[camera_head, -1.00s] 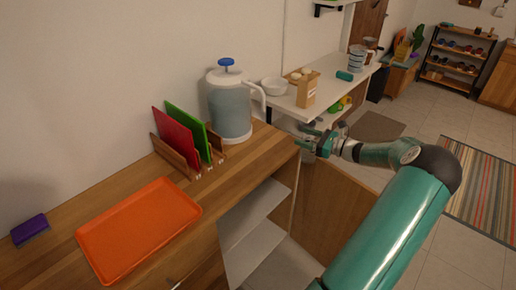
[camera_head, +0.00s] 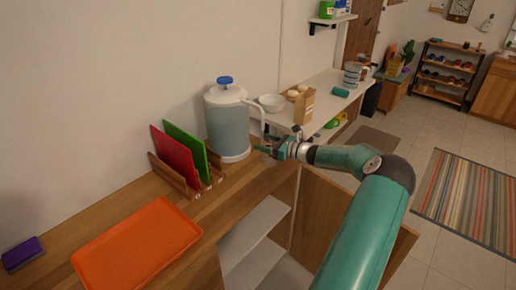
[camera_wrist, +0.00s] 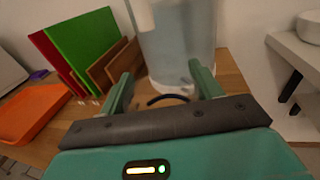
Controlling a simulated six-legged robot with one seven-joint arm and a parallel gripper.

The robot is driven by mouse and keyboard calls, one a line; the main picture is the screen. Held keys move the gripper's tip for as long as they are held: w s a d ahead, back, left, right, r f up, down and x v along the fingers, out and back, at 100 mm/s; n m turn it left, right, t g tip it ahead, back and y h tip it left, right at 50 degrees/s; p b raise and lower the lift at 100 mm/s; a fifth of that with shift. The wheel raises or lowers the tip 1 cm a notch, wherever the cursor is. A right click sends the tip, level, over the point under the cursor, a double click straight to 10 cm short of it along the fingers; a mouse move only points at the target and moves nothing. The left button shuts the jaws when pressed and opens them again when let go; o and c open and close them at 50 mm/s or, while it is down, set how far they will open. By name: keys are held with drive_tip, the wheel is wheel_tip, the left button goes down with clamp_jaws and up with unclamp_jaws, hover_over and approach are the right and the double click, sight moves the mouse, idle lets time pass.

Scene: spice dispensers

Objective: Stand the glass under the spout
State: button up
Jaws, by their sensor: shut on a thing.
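The dispenser (camera_head: 227,130), a pale translucent jug with a blue pump top (camera_head: 225,81), stands on the wooden counter. Its white spout (camera_head: 256,110) bends out to the right and down. My gripper (camera_head: 266,147) is just right of the dispenser's lower part, near the counter's right end and below the spout. In the wrist view my gripper (camera_wrist: 165,88) has its two fingers apart, shut on the clear glass (camera_wrist: 166,99). The glass is hard to make out; a dark curved line shows between the fingers. The dispenser (camera_wrist: 178,45) fills the space just beyond.
A rack with red (camera_head: 172,158) and green (camera_head: 187,145) boards stands left of the dispenser. An orange tray (camera_head: 138,243) lies at front left. A white shelf table (camera_head: 325,99) with a bowl (camera_head: 271,103) and a carton (camera_head: 304,106) is behind right.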

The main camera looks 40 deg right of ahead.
drive_tip(key=x, duration=0.2)
drive_tip(key=shift+w+a+r, duration=0.1)
drive_tip(key=shift+w, duration=0.25)
drive_tip(key=shift+w+a+f, duration=0.1)
drive_tip(key=shift+w+f, duration=0.05)
drive_tip(key=shift+f, duration=0.75)
drive_tip(key=shift+w+f, duration=0.2)
drive_tip(key=shift+f, duration=0.65)
drive_tip(key=shift+f, duration=0.15)
drive_tip(key=o, duration=1.1)
drive_tip(key=v, duration=1.2)
